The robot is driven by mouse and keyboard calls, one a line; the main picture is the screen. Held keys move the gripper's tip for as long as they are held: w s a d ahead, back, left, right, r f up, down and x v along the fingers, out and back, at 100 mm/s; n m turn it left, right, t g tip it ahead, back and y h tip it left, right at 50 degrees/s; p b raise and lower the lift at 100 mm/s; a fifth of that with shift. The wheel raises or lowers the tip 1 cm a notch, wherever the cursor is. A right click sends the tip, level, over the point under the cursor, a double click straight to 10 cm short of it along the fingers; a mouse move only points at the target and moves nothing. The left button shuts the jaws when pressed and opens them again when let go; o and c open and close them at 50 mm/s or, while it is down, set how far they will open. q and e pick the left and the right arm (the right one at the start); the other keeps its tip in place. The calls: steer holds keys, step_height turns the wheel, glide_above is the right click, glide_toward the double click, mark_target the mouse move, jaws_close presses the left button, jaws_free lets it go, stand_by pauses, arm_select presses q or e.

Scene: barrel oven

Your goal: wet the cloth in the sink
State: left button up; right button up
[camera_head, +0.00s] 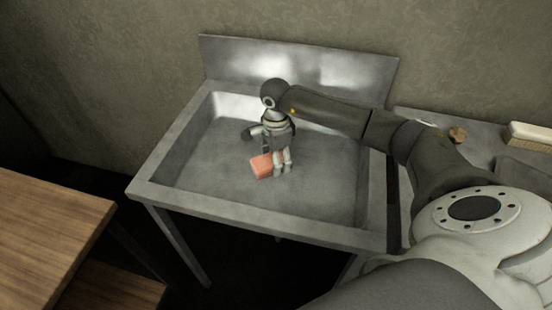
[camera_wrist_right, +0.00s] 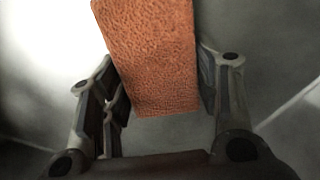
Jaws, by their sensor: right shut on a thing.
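The cloth (camera_head: 262,166) is a small orange-red block-like piece. My right gripper (camera_head: 275,165) is shut on it and holds it inside the metal sink (camera_head: 210,185), over the basin. In the right wrist view the cloth (camera_wrist_right: 155,60) shows a rough orange surface between the two fingers of the gripper (camera_wrist_right: 160,95). I cannot tell whether the cloth touches the basin floor. No water is visible in the basin. My left gripper is not in view.
A wooden table (camera_head: 45,230) stands at the left, apart from the sink. A counter at the right holds a brush (camera_head: 530,136) and a small brown item (camera_head: 458,135). The sink's backsplash (camera_head: 340,72) stands against the wall. The basin around my gripper is clear.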

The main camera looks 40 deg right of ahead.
stand_by(0.5)
steer(key=shift+r+p, duration=2.2)
steer(key=shift+r, duration=1.25)
